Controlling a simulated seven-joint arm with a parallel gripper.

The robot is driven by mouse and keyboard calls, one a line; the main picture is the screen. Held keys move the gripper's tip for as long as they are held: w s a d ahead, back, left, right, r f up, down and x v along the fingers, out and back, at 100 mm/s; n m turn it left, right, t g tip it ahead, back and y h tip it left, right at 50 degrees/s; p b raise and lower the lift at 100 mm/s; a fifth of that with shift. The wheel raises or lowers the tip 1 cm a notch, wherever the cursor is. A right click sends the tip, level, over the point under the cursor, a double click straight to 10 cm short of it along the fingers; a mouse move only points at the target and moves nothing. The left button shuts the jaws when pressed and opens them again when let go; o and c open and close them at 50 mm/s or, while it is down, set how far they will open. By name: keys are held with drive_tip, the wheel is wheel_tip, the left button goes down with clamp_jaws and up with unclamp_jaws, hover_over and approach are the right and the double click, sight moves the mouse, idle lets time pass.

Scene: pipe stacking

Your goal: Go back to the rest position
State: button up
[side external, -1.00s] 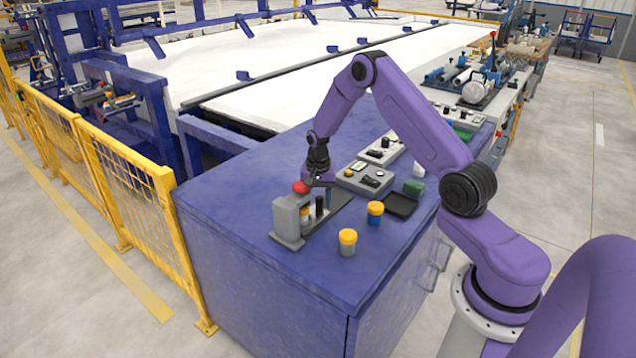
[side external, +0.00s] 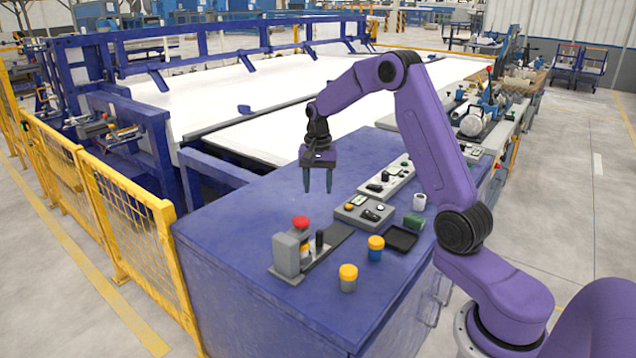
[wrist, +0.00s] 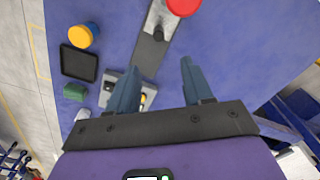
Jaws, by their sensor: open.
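My gripper (side external: 318,188) hangs above the blue workbench (side external: 225,230), fingers pointing down, apart and empty. A grey press-like fixture (side external: 287,256) with a red knob (side external: 301,222) stands on the bench below and left of the gripper; the red knob also shows at the top of the wrist view (wrist: 184,5). An orange-capped grey pipe piece (side external: 348,278) and an orange-capped blue one (side external: 376,248) stand upright on the bench in front of it.
A black tray (side external: 401,238), a green block (side external: 414,221), a white cup (side external: 420,202) and grey control boxes (side external: 363,210) sit on the right of the bench. A yellow fence (side external: 130,215) runs along the left. The bench's left rear is clear.

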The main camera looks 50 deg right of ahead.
drive_tip(key=shift+r, duration=0.2)
drive_tip(key=s+a+r+n, duration=0.2)
drive_tip(key=s+a+n, duration=0.4)
drive_tip(key=a, duration=0.4)
drive_tip(key=s+a+r+n, duration=0.3)
drive_tip(key=s+a+n, duration=0.3)
drive_tip(key=a, duration=0.4)
drive_tip(key=s+a+n, duration=0.1)
drive_tip(key=s+n, duration=1)
drive_tip(key=s, duration=1.2)
drive_tip(key=shift+s+a+f+n, duration=0.35)
drive_tip(key=shift+f+n, duration=0.05)
drive_tip(key=shift+f, duration=0.05)
